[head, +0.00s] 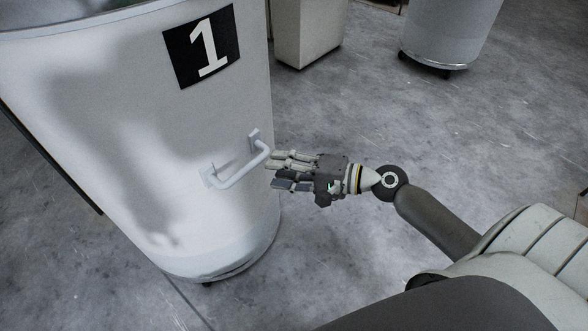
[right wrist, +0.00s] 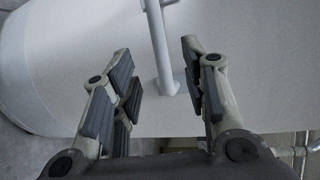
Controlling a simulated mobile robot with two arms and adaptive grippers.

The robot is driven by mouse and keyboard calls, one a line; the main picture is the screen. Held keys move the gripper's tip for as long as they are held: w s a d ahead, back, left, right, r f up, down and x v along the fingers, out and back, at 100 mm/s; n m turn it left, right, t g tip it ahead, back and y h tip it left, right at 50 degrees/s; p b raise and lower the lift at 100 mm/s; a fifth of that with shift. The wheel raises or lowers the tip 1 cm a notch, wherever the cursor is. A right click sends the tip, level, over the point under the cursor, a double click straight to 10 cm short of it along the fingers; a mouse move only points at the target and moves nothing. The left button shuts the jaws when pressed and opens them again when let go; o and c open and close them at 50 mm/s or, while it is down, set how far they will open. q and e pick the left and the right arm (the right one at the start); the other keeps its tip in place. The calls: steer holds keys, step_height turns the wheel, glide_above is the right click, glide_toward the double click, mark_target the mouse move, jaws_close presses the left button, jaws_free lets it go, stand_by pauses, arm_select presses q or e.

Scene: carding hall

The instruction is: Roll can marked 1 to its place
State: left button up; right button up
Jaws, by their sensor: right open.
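The can marked 1 (head: 110,130) is a large white cylinder at the left of the head view. A black plate with a white 1 (head: 202,46) is on its side. A white bar handle (head: 240,168) sticks out below the plate. My right gripper (head: 278,172) is open just right of the handle, fingers pointing at it. In the right wrist view, the handle (right wrist: 157,45) runs down between the spread fingers (right wrist: 160,75), with gaps on both sides, against the can's pale wall (right wrist: 260,80). My left gripper is not in view.
A pale square-sided bin (head: 308,35) stands behind the can. Another white round can on casters (head: 450,30) stands at the upper right. The grey concrete floor (head: 400,120) between them and my right arm is clear. A dark strip (head: 50,160) runs along the floor at left.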

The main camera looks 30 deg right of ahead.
mark_target(250, 164)
steer(key=x, duration=0.6)
steer(key=shift+w+a, duration=0.2)
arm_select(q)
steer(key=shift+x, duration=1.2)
arm_select(e)
steer(key=shift+w+a+f, duration=0.2)
steer(key=shift+w+a, duration=0.2)
steer(key=shift+w, duration=0.05)
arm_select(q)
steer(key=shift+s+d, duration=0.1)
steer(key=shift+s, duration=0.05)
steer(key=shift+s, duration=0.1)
arm_select(e)
jaws_close()
